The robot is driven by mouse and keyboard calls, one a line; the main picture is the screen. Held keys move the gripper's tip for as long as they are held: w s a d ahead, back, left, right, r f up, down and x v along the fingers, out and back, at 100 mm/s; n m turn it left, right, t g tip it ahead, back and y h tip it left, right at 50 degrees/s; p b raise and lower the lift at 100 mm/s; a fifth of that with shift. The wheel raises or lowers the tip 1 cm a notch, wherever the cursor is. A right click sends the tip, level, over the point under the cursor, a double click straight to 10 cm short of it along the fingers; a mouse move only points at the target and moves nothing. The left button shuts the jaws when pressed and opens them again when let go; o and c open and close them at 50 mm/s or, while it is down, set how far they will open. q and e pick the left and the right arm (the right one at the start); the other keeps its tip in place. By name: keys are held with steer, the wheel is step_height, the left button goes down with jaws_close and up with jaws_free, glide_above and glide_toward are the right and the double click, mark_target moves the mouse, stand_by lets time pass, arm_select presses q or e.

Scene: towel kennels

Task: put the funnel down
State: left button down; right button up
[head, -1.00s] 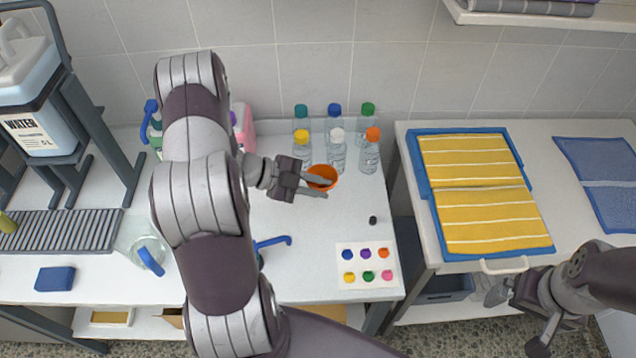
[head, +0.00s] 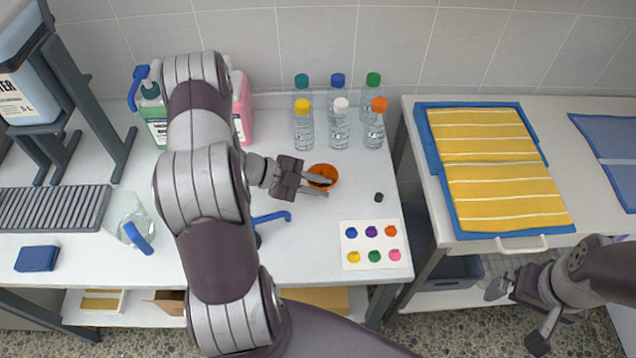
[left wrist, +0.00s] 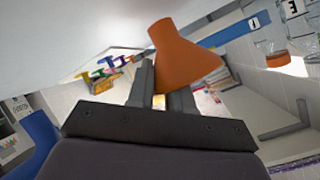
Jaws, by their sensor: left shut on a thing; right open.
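The orange funnel (head: 323,174) is over the white table, in front of the bottles. In the left wrist view the funnel (left wrist: 184,58) has its narrow end toward the white tabletop and its wide end away from it. My left gripper (head: 322,187) is shut on the funnel, and its fingers cover part of it. Whether the funnel touches the table I cannot tell. My right gripper (head: 518,315) is open and empty, low in front of the right table, at the lower right.
Several capped bottles (head: 339,130) stand behind the funnel. A small dark piece (head: 379,197) and a card with coloured dots (head: 352,256) lie to its right and front. A blue-handled item (head: 270,217) lies nearby. Yellow striped towels (head: 490,150) lie on the right table.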

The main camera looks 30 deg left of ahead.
arm_select(q)
steer(key=shift+f, duration=0.75)
steer(key=shift+f+b, duration=0.45)
steer(key=shift+b, duration=0.1)
steer(key=c, duration=1)
jaws_free()
steer(key=shift+o, duration=0.2)
